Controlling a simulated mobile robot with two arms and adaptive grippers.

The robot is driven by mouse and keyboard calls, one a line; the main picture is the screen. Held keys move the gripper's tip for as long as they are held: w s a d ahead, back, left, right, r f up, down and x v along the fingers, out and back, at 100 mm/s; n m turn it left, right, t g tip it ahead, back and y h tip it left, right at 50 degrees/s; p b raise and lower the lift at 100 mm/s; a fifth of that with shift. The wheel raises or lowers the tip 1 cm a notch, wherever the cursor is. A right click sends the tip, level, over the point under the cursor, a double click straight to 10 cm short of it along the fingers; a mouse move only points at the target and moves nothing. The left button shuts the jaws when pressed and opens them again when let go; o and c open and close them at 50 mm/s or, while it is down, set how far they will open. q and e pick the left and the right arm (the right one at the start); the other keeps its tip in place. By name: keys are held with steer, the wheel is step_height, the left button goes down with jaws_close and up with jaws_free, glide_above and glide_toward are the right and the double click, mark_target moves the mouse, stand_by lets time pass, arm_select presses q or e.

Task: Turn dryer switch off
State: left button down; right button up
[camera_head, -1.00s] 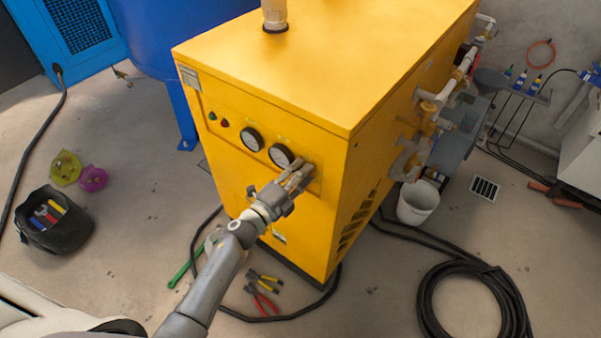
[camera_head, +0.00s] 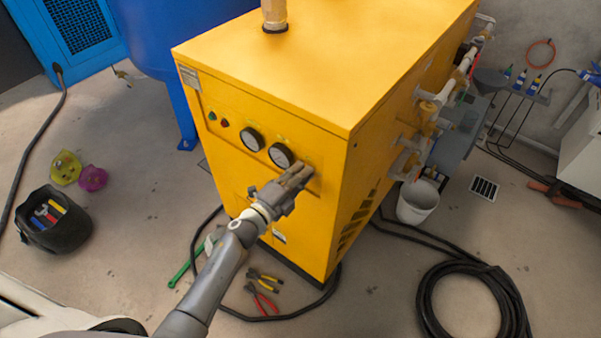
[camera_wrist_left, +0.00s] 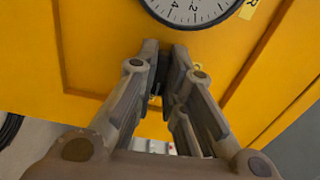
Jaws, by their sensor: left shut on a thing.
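The yellow dryer (camera_head: 300,75) stands in the middle of the head view. Its front panel carries two round gauges, one of them (camera_head: 281,155) just left of my fingertips, and small green and red buttons. My left gripper (camera_head: 306,171) is at the right end of this panel, its fingers close together on the dryer switch, which they mostly hide. In the left wrist view the fingertips (camera_wrist_left: 164,48) sit just below a gauge (camera_wrist_left: 193,8), with a small dark part between them. The switch's setting cannot be told. My right gripper is not in view.
Pipes and valves (camera_head: 428,112) run along the dryer's right side, with a white bucket (camera_head: 418,203) below. A coiled black hose (camera_head: 470,300), pliers (camera_head: 262,298) and a black bag (camera_head: 55,225) lie on the floor. A blue tank (camera_head: 165,40) stands behind left.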

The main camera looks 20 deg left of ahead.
arm_select(q)
steer(key=n+p, duration=0.5)
steer(key=n, duration=1.2)
steer(key=shift+f, duration=0.1)
steer(key=shift+n, duration=0.3)
stand_by(0.3)
steer(key=c, duration=1.5)
jaws_free()
steer(key=v, duration=1.2)
